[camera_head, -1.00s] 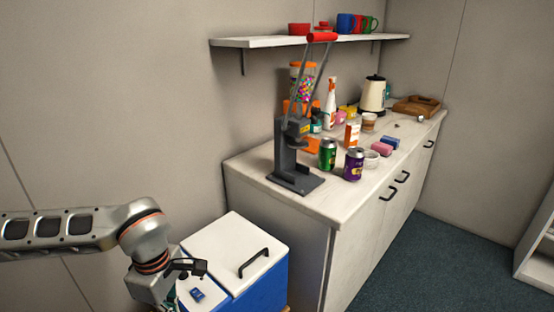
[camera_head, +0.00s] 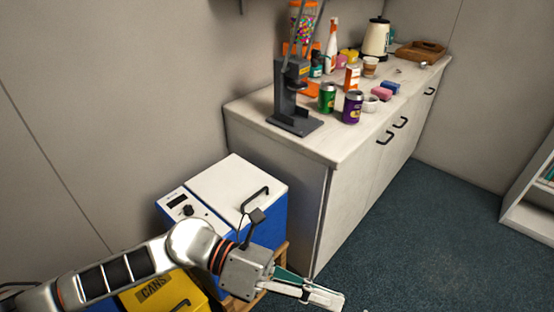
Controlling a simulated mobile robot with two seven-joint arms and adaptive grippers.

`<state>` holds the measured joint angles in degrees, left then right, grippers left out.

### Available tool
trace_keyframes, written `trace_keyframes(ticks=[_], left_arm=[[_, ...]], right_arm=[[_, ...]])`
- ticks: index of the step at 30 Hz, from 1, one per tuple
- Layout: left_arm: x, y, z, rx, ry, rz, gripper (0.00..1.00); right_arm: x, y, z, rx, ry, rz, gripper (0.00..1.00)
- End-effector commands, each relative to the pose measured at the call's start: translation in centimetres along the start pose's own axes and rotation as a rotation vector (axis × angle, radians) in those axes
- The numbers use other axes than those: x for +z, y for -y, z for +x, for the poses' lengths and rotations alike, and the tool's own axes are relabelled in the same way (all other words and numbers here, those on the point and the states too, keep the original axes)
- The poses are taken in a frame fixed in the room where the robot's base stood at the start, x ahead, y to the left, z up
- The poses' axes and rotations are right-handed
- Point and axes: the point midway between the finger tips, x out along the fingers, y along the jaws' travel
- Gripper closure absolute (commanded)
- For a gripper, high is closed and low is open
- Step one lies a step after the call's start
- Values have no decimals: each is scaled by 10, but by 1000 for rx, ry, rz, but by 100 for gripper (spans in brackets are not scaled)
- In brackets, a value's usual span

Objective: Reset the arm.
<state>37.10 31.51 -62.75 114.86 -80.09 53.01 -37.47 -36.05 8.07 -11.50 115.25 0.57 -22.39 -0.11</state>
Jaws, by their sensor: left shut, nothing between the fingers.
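My left arm comes in from the lower left, and its gripper (camera_head: 325,299) is low in the picture, in front of the blue and white cooler box. The gripper is shut and empty, with its fingers pointing to the right. It is apart from the counter and hangs over the floor side of the cooler. My right gripper is not in view.
The cooler box (camera_head: 215,183) stands on a wooden stand (camera_head: 277,268). A yellow bin marked CANS (camera_head: 160,296) is beside my arm. A white counter (camera_head: 250,113) holds a grey can crusher (camera_head: 288,95), a green can (camera_head: 327,98) and a purple can (camera_head: 352,107). The floor (camera_head: 420,240) at right is clear.

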Motion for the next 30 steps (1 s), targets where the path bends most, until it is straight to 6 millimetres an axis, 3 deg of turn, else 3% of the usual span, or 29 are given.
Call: trace_keyframes(ticks=[3, 7, 11, 14, 17, 22, 27, 30], left_arm=[[40, 7, 2, -75, 261, -206, 100], [75, -6, -20, -136, 540, -447, 100], [90, -40, -58, -179, 815, -710, 100], [82, -74, -94, -205, 1024, -924, 100], [54, -113, -131, -219, 1231, -1144, 100], [-35, -170, -184, -225, 1559, -1506, 100], [-144, -197, -216, -212, 1834, -1812, 100], [-204, -201, -226, -201, 1966, -1957, 100]], right_arm=[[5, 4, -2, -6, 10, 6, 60], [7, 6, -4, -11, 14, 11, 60], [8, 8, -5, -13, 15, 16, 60], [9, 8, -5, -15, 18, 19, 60], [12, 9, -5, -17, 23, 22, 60], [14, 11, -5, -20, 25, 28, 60], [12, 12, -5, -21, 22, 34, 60], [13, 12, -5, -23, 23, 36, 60]])
